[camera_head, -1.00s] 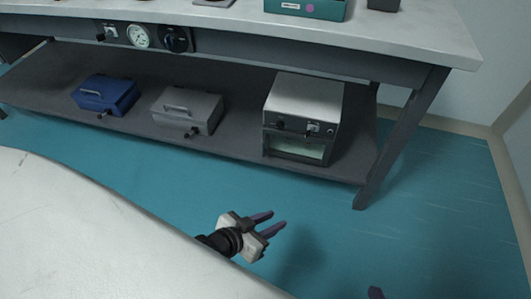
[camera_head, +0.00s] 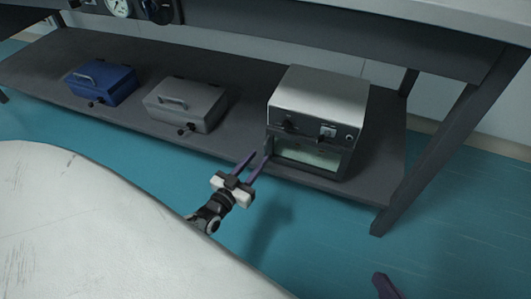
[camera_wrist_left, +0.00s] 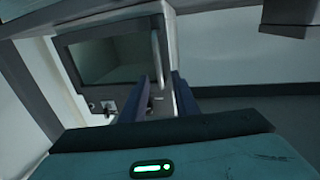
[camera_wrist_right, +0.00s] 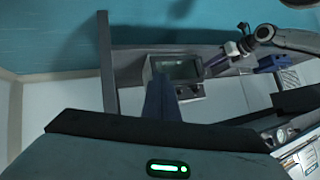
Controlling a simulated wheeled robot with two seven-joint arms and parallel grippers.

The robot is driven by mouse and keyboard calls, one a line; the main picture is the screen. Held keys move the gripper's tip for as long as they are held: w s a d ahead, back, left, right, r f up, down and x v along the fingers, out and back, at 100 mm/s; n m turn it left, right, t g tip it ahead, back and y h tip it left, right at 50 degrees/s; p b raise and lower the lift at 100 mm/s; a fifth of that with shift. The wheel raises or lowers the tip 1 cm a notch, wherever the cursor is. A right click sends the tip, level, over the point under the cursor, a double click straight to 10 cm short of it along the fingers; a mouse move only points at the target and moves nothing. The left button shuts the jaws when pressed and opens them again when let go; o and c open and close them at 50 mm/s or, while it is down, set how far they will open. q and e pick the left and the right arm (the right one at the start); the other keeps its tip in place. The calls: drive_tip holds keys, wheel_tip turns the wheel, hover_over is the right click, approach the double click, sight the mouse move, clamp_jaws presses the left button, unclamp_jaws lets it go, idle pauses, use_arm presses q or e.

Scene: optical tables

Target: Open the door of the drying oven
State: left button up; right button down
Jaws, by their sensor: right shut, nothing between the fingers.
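The drying oven (camera_head: 318,102) is a pale box with a dark front on the lower shelf. Its windowed door (camera_head: 308,154) looks shut. My left gripper (camera_head: 260,156) is open, its dark fingers pointing at the door's left edge. In the left wrist view the door window (camera_wrist_left: 105,60) shows, with an upright bar-like handle (camera_wrist_left: 158,50) beside it, in line with the gap between the fingers (camera_wrist_left: 164,80). I cannot tell whether they touch. My right gripper (camera_wrist_right: 162,85) is shut and empty, well away from the oven; part of it shows low in the head view (camera_head: 385,286).
A grey box (camera_head: 186,103) and a blue box (camera_head: 102,82) with handles stand left of the oven on the shelf (camera_head: 230,140). A table leg (camera_head: 420,150) stands to its right. The floor in front is clear. A white surface (camera_head: 90,230) fills the lower left.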

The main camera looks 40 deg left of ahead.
sight(264, 152)
use_arm(q)
drive_tip(key=w+b, duration=0.1)
drive_tip(key=w, duration=0.3)
drive_tip(key=shift+w+a+f, duration=0.1)
drive_tip(key=shift+f, duration=0.05)
drive_tip(key=shift+w+b, duration=0.35)
drive_tip(key=shift+w, duration=0.2)
use_arm(e)
drive_tip(key=shift+w+a+r+t+y, duration=0.15)
drive_tip(key=shift+a+r+y, duration=0.15)
drive_tip(key=shift+r, duration=0.15)
drive_tip(key=shift+s+a+r+t+y, duration=0.1)
drive_tip(key=shift+a+r+t+y, duration=0.05)
drive_tip(key=shift+a+r+y, duration=0.2)
drive_tip(key=shift+d, duration=0.1)
use_arm(q)
clamp_jaws()
use_arm(e)
drive_tip(key=shift+r, duration=0.1)
